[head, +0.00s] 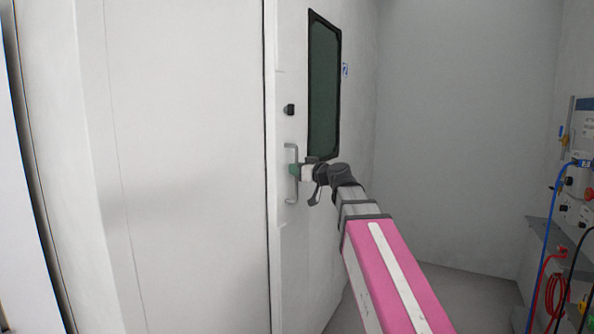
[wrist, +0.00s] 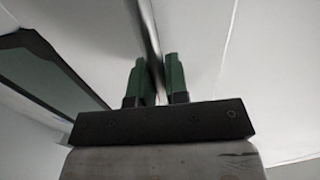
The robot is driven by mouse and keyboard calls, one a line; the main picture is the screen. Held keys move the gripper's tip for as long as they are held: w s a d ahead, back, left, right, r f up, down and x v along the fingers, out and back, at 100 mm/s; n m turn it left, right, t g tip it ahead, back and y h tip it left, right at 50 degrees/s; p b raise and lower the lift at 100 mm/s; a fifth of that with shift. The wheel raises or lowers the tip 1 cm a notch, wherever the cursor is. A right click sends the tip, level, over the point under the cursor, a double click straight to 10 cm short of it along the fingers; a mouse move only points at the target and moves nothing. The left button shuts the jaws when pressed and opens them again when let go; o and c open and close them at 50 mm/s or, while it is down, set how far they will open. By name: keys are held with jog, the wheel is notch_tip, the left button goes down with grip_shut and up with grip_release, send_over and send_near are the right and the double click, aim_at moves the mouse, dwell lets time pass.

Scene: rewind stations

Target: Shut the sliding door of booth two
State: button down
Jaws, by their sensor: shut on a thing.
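The pale sliding door (head: 307,235) has a tall dark window and a grey vertical bar handle (head: 290,188) near its left edge. My gripper (head: 294,170), with green fingertips, is at the middle of the handle and shut on it. In the wrist view the two green fingers (wrist: 154,80) stand on either side of the grey handle bar (wrist: 151,35). The door's window (wrist: 45,75) shows at the left there. A dark vertical line runs between the door's left edge and the white panel beside it. Booth markings are not readable.
A wide white wall panel (head: 190,160) fills the left. At the right stands equipment with blue, red and black cables (head: 555,290). A plain grey wall (head: 465,130) is behind, with bare floor at its foot.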

jog(key=shift+s+a, duration=0.1)
jog(key=shift+s, duration=0.15)
jog(key=c, duration=1.2)
grip_release()
jog(key=shift+s, duration=0.1)
jog(key=shift+o, duration=0.2)
jog(key=v, duration=1)
jog(key=shift+s+d, duration=0.15)
jog(key=shift+d, duration=0.2)
